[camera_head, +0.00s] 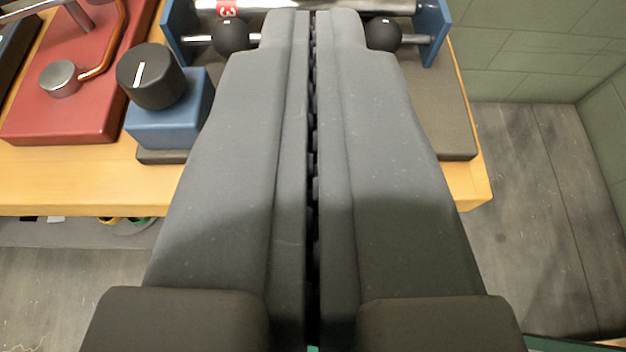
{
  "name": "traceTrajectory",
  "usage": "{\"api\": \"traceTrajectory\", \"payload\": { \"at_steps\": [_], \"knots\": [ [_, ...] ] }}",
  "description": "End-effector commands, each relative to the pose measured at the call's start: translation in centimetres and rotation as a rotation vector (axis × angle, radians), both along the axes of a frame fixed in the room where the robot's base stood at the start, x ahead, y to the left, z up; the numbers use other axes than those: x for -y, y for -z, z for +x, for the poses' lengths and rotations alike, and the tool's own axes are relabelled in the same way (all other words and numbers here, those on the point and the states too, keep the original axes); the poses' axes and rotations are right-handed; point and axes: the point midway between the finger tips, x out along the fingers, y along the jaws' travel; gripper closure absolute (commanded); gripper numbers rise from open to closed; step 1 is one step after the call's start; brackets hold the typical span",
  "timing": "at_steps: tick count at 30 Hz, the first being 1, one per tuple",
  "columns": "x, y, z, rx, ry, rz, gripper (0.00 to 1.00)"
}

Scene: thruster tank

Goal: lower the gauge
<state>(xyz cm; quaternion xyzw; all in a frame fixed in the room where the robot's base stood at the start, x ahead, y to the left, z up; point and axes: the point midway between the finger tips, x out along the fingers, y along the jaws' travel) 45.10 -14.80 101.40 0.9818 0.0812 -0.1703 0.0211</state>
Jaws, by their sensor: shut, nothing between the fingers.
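My gripper (313,16) fills the middle of the view, its two long dark grey fingers pressed together with nothing between them. Its tips reach over the table, in front of a blue-framed device (433,30) with a clear horizontal tube (262,5). A red mark shows on the tube at its left part. Two black balls (230,37) on metal rods show on either side of the fingertips. To the left, a black knob with a white line (150,77) sits on a blue block (170,112). No gauge face can be made out; the fingers hide the device's middle.
A red base (65,110) with a metal cylinder and a copper pipe stands at the left. The wooden table (75,185) ends in front, below the knob block. Open grey floor (530,200) and a green tiled wall (545,50) lie to the right.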

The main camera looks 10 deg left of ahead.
Motion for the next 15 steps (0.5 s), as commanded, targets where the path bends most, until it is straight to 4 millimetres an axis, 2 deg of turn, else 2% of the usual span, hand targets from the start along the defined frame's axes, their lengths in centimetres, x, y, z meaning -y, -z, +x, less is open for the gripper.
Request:
{"api": "traceTrajectory", "payload": {
  "at_steps": [15],
  "knots": [
    [0.13,0.19,-0.62,0.001,0.002,-0.001,1.00]
  ]
}}
